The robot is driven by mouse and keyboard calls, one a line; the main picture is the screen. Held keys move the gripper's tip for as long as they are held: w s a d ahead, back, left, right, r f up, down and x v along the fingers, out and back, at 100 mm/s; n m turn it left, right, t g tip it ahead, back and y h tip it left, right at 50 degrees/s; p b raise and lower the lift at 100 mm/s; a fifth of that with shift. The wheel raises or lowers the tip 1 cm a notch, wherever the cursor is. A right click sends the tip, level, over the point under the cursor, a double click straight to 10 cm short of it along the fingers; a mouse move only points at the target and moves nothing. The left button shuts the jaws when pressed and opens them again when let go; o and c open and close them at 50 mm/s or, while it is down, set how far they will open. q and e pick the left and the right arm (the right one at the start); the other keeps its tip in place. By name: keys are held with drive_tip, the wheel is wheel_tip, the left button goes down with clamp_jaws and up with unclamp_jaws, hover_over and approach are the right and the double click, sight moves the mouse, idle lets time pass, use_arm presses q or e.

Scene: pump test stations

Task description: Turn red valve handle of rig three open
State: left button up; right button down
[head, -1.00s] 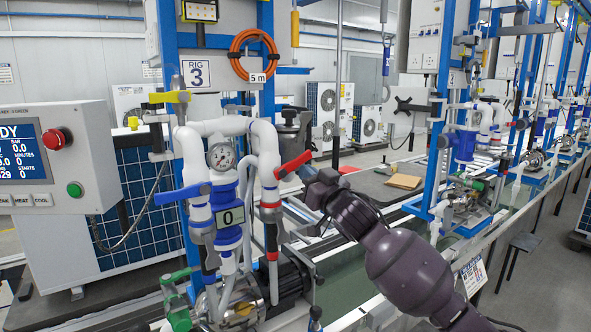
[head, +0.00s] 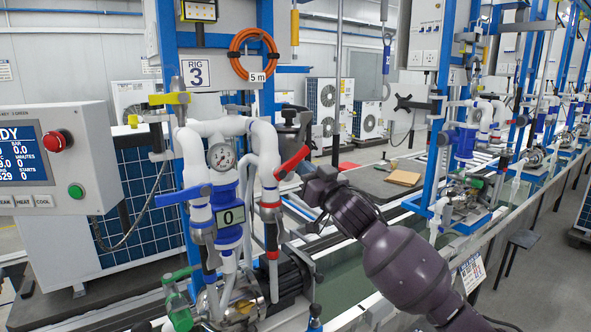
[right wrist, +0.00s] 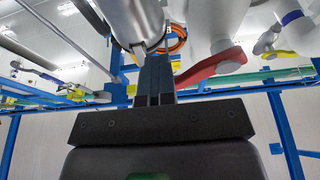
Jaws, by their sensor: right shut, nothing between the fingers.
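The red valve handle (head: 292,163) of rig three sits on the right white pipe, below the RIG 3 sign (head: 195,76). It slants up to the right from its pivot. My right gripper (head: 316,190) is just right of and below the handle in the head view; its fingertips are hard to make out there. In the right wrist view the fingers (right wrist: 154,78) are shut together and empty. The red handle (right wrist: 212,66) lies to their right, close by; I cannot tell whether they touch. My left gripper is not in view.
A blue handle (head: 183,195) is on the left pipe, a yellow handle (head: 170,98) above, and a green handle (head: 180,275) low down. A pressure gauge (head: 221,156) sits between the pipes. The control box (head: 60,160) stands at left.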

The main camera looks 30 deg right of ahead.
sight(297, 162)
drive_tip(key=shift+a+r+p, duration=0.4)
drive_tip(key=shift+p, duration=0.1)
idle(0.3)
drive_tip(key=shift+s+a+r, duration=0.1)
drive_tip(key=shift+a+r, duration=0.35)
drive_tip(key=shift+a, duration=0.05)
idle(0.9)
drive_tip(key=shift+s+a+r, duration=0.1)
drive_tip(key=shift+a+r, duration=0.1)
drive_tip(key=shift+a, duration=0.35)
drive_tip(key=shift+a+r, duration=0.15)
drive_tip(key=shift+a, duration=0.35)
idle(1.7)
drive_tip(key=shift+d, duration=0.25)
drive_tip(key=shift+d, duration=0.5)
drive_tip(key=s, duration=0.6)
drive_tip(key=shift+s+d, duration=0.3)
drive_tip(key=shift+s, duration=0.1)
idle(0.5)
